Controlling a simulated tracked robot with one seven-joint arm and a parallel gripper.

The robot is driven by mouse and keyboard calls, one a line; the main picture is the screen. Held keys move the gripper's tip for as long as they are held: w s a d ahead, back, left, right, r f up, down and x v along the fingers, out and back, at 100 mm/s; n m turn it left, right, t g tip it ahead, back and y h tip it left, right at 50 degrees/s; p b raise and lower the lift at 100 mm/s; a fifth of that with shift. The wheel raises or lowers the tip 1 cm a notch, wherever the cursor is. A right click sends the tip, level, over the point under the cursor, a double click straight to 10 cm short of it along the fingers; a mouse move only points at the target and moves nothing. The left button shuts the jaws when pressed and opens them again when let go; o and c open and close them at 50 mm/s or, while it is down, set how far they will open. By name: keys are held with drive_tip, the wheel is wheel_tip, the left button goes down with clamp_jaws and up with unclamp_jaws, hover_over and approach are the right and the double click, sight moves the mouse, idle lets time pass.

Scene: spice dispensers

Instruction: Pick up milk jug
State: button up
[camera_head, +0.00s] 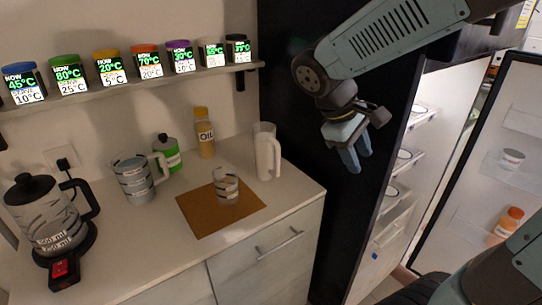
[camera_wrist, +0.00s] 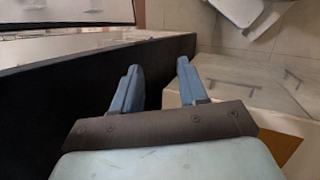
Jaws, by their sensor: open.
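A tall white jug (camera_head: 267,151) with a handle on its right side stands upright at the right end of the counter; it looks like the milk jug. A grey-and-white banded jug (camera_head: 135,182) with a handle stands further left. My gripper (camera_head: 356,161) hangs in the air to the right of the white jug, in front of the black side panel, well apart from the jug. In the wrist view my gripper (camera_wrist: 158,67) has its two blue fingers spread with nothing between them. The white jug is not seen in the wrist view.
A brown mat (camera_head: 198,216) with a banded cup (camera_head: 226,188) lies left of the jug. An oil bottle (camera_head: 203,132), a green-labelled bottle (camera_head: 167,153) and a kettle (camera_head: 48,213) share the counter (camera_head: 292,185). The black panel (camera_head: 290,105) and open fridge door (camera_head: 490,150) stand at right.

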drive_tip(key=w+a+f+n+h, duration=0.3)
drive_tip(key=w+a+n+h, duration=0.1)
drive_tip(key=w+a+n, duration=0.1)
drive_tip(key=n+t+h, duration=0.4)
drive_tip(key=n+t, duration=0.7)
drive_tip(key=n, duration=0.2)
approach(278, 152)
drive_tip(key=x, duration=1)
drive_tip(key=shift+w+d+f, duration=0.1)
drive_tip(key=shift+w+f, duration=0.25)
drive_tip(key=shift+w, duration=0.15)
clamp_jaws()
